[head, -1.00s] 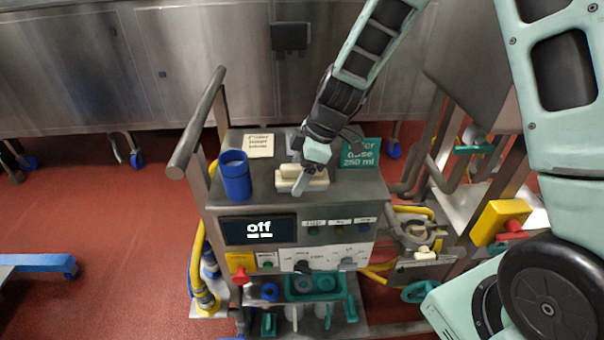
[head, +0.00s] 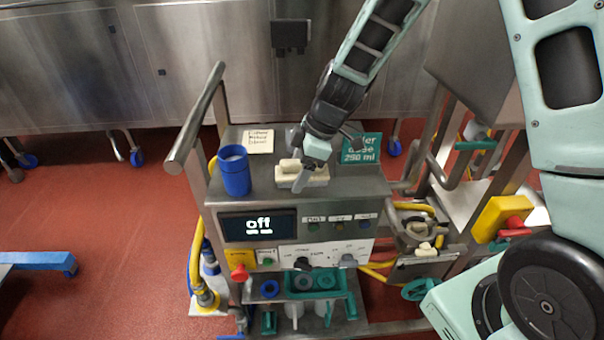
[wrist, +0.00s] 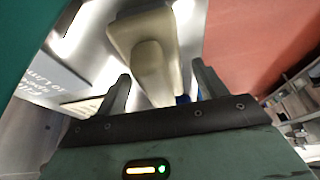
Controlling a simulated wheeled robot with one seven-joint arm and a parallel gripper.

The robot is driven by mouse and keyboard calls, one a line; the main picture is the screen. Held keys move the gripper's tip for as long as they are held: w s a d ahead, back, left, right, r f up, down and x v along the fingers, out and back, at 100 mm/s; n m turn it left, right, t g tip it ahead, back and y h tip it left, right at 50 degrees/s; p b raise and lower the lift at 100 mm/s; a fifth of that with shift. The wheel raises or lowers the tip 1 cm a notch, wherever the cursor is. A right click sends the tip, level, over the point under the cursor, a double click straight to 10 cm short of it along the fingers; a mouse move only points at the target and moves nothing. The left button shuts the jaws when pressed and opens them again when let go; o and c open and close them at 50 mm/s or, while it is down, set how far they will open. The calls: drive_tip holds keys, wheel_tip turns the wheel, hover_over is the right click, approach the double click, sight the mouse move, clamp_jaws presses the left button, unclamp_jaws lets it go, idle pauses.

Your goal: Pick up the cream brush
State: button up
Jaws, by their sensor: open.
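The cream brush (head: 289,180) lies on the steel top of the control box, with a raised cream handle on a wider cream block. My gripper (head: 304,180) is just above it and partly hides it in the head view. In the wrist view the brush (wrist: 147,50) appears ahead of and between the two fingers of my open gripper (wrist: 160,88). The handle points toward the gripper. The fingers stand on either side of the handle's near end, and I cannot tell whether they touch it.
A blue cup (head: 235,171) stands left of the brush on the box. A steel handrail (head: 197,120) rises at the left.

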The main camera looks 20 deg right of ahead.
idle(0.3)
drive_tip(key=c, duration=1.1)
drive_tip(key=shift+r+p, duration=0.35)
drive_tip(key=shift+p, duration=0.3)
wheel_tip(320, 180, up, 10)
drive_tip(key=b, duration=0.3)
drive_tip(key=shift+f, duration=0.1)
drive_tip(key=shift+o, duration=1.4)
drive_tip(key=shift+c, duration=0.7)
